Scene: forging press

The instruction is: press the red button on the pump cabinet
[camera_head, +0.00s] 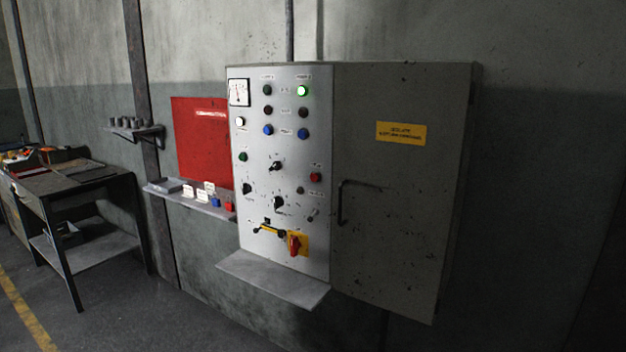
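The pump cabinet (405,190) is a grey box on the wall, with a light metal control panel (255,215) on its left part. A red button (316,177) sits at the panel's right side, about halfway down. A green button (243,156) is at the panel's left. Above them are several lamps, and the top right one (303,91) glows green. A red rotary handle (294,244) on a yellow plate is low on the panel. Neither of my grippers shows in this view.
A small shelf (272,279) juts out under the panel. To its left are a red board (203,142), a narrow wall shelf (190,203) with small items, and a workbench (75,182). The space before the cabinet looks clear.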

